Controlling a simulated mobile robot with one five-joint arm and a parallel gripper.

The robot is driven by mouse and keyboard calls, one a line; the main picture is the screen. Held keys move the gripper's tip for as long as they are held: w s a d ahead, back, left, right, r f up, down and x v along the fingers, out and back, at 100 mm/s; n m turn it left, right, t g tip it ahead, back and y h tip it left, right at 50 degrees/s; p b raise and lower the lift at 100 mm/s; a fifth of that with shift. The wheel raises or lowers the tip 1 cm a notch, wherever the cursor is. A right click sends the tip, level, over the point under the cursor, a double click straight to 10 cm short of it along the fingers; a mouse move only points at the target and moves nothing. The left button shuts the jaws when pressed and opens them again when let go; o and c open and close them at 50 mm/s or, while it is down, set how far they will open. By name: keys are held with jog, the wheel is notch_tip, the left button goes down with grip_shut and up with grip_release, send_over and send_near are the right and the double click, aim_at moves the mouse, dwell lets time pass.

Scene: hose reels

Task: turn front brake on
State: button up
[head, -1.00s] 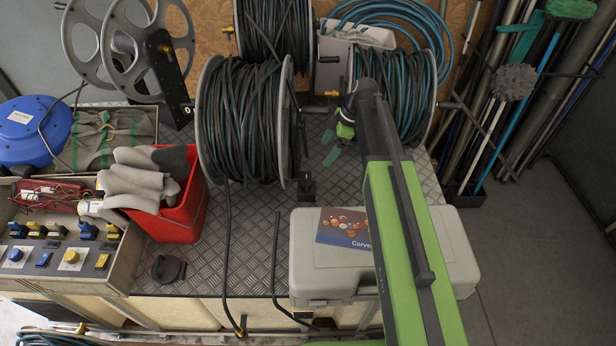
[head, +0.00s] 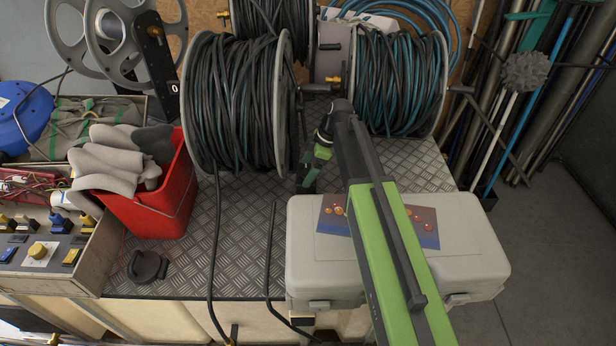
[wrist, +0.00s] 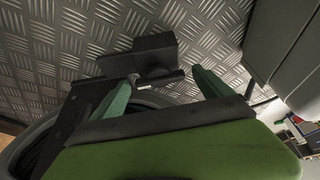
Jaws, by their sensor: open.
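The front reel (head: 237,105) is a large drum wound with dark hose between grey flanges, standing on the metal plate left of my arm. In the wrist view a black block with a short bar (wrist: 154,54), which looks like the front brake, sits on the plate. My gripper (wrist: 164,76) is open, with one green finger on each side of the bar's near part; I cannot tell whether they touch it. In the head view my gripper (head: 308,170) is low beside the reel's right flange and largely covers the block. The brake's setting cannot be told.
A grey case (head: 400,275) with a booklet on top lies right of my gripper, under my arm. A second reel with blue-black hose (head: 398,85) stands behind. A red bin (head: 160,205) with gloves stands left.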

jog(key=c, duration=1.4)
jog(key=shift+o, duration=0.2)
jog(key=shift+s+m, duration=0.1)
jog(key=shift+m, duration=0.2)
jog(key=m+t, duration=0.1)
jog(key=m, duration=0.1)
jog(key=shift+s+m, duration=0.1)
jog(key=shift+m, duration=0.3)
jog(key=m+t, duration=0.1)
jog(key=m, duration=0.1)
jog(key=m+t+h, duration=0.1)
jog(key=m, duration=0.2)
jog(key=shift+s+a, duration=0.1)
jog(key=shift+a, duration=0.05)
jog(key=m+h, duration=0.1)
jog(key=m, duration=0.1)
jog(key=m+t, duration=0.1)
jog(key=m, duration=0.2)
jog(key=shift+a+h, duration=0.1)
jog(key=shift+h, duration=0.3)
jog(key=shift+a+m+h, duration=0.1)
jog(key=shift+m+h, duration=0.8)
jog(key=shift+m, duration=1.3)
